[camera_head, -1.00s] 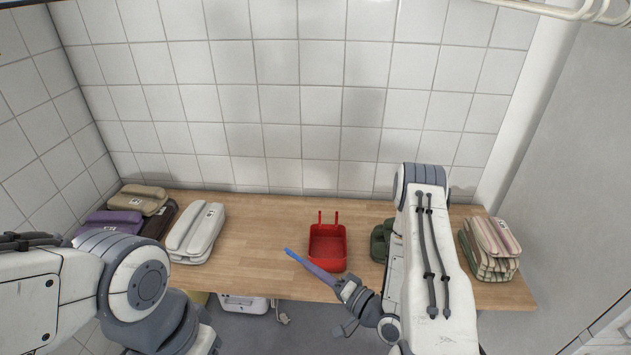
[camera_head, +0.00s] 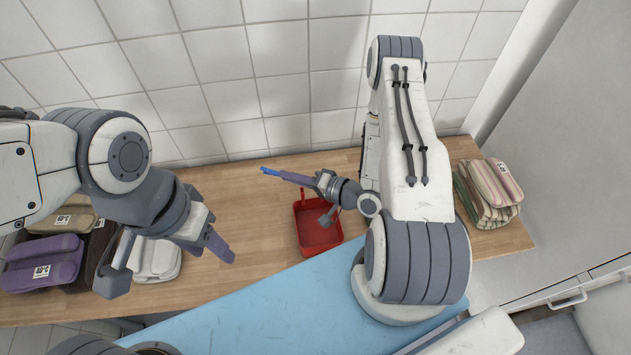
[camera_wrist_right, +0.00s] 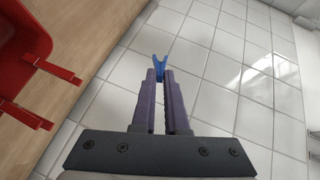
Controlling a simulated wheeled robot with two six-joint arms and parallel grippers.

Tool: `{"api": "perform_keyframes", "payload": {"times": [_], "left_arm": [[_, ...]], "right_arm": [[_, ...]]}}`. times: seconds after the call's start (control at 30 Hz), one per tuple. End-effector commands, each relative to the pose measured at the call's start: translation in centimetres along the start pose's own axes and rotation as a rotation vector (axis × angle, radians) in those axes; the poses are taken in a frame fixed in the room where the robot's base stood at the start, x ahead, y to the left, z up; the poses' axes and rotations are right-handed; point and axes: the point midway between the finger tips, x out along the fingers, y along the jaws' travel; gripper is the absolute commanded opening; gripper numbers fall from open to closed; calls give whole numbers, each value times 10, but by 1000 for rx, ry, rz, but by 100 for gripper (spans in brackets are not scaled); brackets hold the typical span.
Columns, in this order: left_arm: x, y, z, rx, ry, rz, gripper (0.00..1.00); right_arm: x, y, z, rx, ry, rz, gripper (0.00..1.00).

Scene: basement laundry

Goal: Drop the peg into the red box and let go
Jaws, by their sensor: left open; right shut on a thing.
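The red box (camera_head: 318,236) stands on the wooden counter, below and behind my right arm in the head view. It also shows at the left of the right wrist view (camera_wrist_right: 22,42), with two red prongs sticking out from it. The small blue peg (camera_head: 269,171) is held at the fingertips of my right gripper (camera_head: 284,175), which is shut on it. The peg's forked end (camera_wrist_right: 181,64) shows in the right wrist view. In the head view the peg appears up and left of the box, apart from it. My left gripper (camera_head: 168,266) is open and empty at left.
Striped folded cloths (camera_head: 489,194) lie on the counter (camera_head: 255,235) at right. Purple (camera_head: 42,262) and white folded bundles (camera_head: 157,259) lie at left, partly behind my left arm. A tiled wall (camera_head: 230,100) closes the back. Counter left of the box is clear.

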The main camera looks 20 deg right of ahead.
Motion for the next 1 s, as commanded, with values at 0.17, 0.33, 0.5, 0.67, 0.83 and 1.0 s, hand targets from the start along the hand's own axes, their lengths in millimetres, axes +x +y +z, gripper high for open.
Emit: {"api": "perform_keyframes", "payload": {"times": [0.17, 0.33, 0.5, 0.67, 0.83, 1.0], "left_arm": [[-76, 6, -4, 1, 1, 0, 50], [-118, 9, -6, 2, 1, 0, 50], [-149, 11, -8, 3, 0, 0, 50], [-155, 11, -8, 3, 0, 0, 50], [-148, 11, -8, 3, 0, 0, 50], [-131, 10, -7, 4, 0, 0, 50]], "right_arm": [[-13, -18, 31, 151, -190, 412, 0], [-42, -9, 42, 346, -244, 780, 0], [-76, -6, 39, 507, -259, 1000, 0], [-90, -2, 37, 567, -264, 1063, 0], [-92, 6, 38, 580, -265, 1077, 0], [-88, 22, 42, 579, -265, 1075, 0]]}}
